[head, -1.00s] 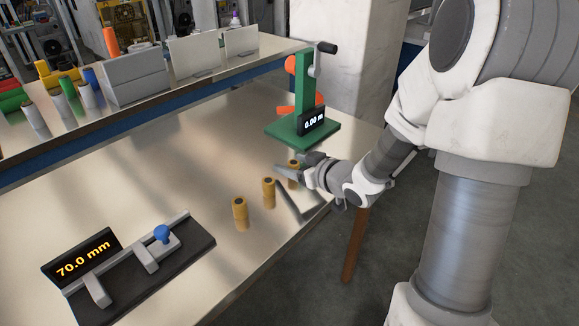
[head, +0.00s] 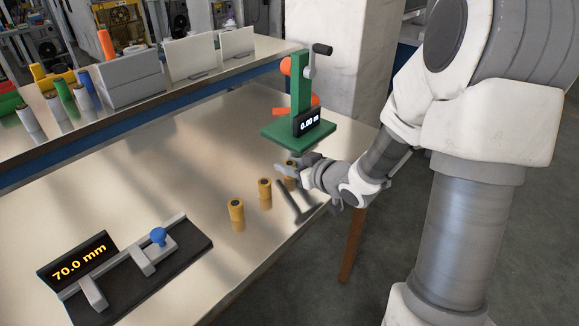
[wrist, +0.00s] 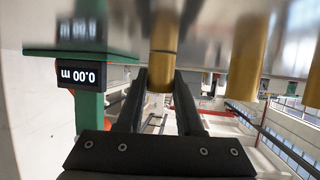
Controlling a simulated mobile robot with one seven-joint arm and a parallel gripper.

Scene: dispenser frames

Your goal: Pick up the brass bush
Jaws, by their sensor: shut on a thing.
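Three brass bushes stand in a row on the metal table. In the head view they are a near one (head: 236,213), a middle one (head: 264,191) and a far one (head: 290,172). My gripper (head: 288,167) is at the far bush, partly hiding it. In the wrist view, which is upside down, my gripper (wrist: 161,82) has a finger on each side of this bush (wrist: 164,45) and is shut on it. The bush looks upright; I cannot tell whether it is clear of the table. Another bush (wrist: 246,58) stands to the right there.
A green press (head: 302,105) reading 0.00 stands just behind my gripper. A gauge (head: 160,262) showing 70.0 mm is at front left. A raised shelf (head: 140,115) runs along the back.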

